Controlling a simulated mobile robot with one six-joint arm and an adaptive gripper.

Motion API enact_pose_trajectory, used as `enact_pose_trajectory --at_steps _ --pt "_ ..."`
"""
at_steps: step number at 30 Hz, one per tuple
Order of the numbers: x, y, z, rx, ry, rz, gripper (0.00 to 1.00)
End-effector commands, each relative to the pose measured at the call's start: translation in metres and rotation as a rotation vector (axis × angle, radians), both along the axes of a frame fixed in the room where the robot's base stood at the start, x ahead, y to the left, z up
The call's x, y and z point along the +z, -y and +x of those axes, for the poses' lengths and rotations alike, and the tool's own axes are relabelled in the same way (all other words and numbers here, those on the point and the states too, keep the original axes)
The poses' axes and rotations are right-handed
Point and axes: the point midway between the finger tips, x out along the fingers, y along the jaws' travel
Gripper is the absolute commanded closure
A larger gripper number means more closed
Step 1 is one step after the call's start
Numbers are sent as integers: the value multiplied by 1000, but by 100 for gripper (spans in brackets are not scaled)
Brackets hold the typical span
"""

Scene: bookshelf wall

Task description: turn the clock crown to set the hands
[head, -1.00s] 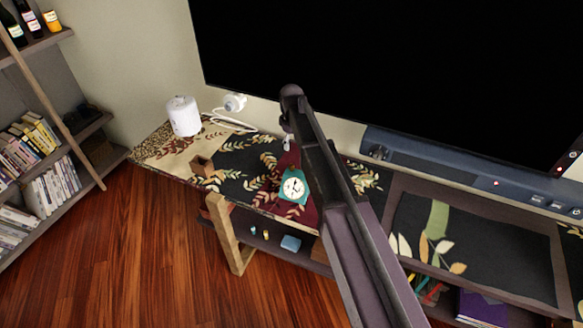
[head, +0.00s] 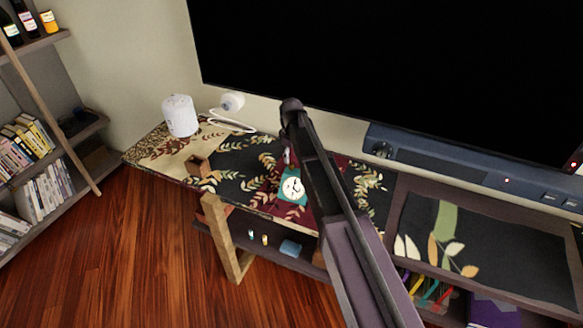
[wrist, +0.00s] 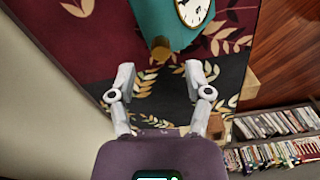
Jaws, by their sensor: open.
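A teal clock (head: 292,187) with a round white face and dark hands stands on the patterned runner, beside my arm in the head view. In the wrist view the clock (wrist: 165,22) is at the top, its face turned to the right. A brass-coloured crown (wrist: 161,48) sticks out from its side toward my gripper. My gripper (wrist: 158,72) is open, with the crown just beyond and roughly midway between its fingertips; they do not appear to touch it. In the head view my arm hides most of the gripper.
A small wooden box (head: 199,165) and a white cylinder (head: 180,116) stand on the runner left of the clock. A large black screen (head: 400,70) and a soundbar (head: 450,160) are behind. A bookshelf (head: 45,160) stands at the left.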

Motion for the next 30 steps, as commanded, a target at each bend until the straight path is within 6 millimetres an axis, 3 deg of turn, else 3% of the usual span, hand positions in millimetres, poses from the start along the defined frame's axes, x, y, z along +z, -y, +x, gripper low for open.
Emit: enact_pose_trajectory --at_steps 12,28,29,30 --pt "-31 -1 0 1 0 0 35" --pt "-36 -1 0 1 0 0 35" --pt "-36 -1 0 1 0 0 38" --pt "-36 -1 0 1 0 0 50"
